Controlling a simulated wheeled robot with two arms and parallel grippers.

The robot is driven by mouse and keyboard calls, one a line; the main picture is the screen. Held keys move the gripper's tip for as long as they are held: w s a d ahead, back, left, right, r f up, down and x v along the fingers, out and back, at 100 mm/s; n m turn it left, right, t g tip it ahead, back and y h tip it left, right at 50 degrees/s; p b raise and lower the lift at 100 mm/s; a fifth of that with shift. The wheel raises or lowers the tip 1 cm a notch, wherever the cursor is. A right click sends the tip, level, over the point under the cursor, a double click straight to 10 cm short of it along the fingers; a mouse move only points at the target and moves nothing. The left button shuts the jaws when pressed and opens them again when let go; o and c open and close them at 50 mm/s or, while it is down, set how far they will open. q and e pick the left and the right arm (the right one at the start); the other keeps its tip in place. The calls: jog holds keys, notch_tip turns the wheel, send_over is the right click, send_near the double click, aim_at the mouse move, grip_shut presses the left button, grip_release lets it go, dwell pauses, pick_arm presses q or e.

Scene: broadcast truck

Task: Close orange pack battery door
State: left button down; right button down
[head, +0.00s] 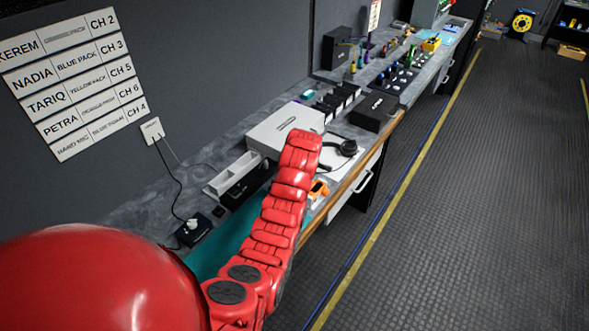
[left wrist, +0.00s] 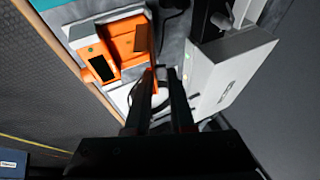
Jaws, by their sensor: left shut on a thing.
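The orange pack (left wrist: 122,38) lies in a pale tray-like holder in the left wrist view, with a dark screen (left wrist: 102,68) on its near left side. In the head view the pack (head: 318,188) shows just right of my red arm, which hides the gripper.
A white-grey box (left wrist: 228,76) stands right of my fingers; in the head view the box (head: 285,128) sits behind my arm. Black headphones (head: 342,146) lie on the bench near the pack. A charger with cable (head: 192,228) sits at the left. The floor right of the bench is clear.

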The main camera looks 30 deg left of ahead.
pick_arm(q)
jog(key=shift+d+f+y+b, duration=0.45)
jog(key=shift+d+y+b, duration=0.05)
jog(key=shift+b, duration=0.1)
jog(key=shift+s+d+b, duration=0.15)
jog(key=shift+d+b, duration=0.1)
jog(key=shift+b, duration=0.2)
jog(key=shift+d, duration=0.2)
jog(key=c, duration=0.8)
grip_release()
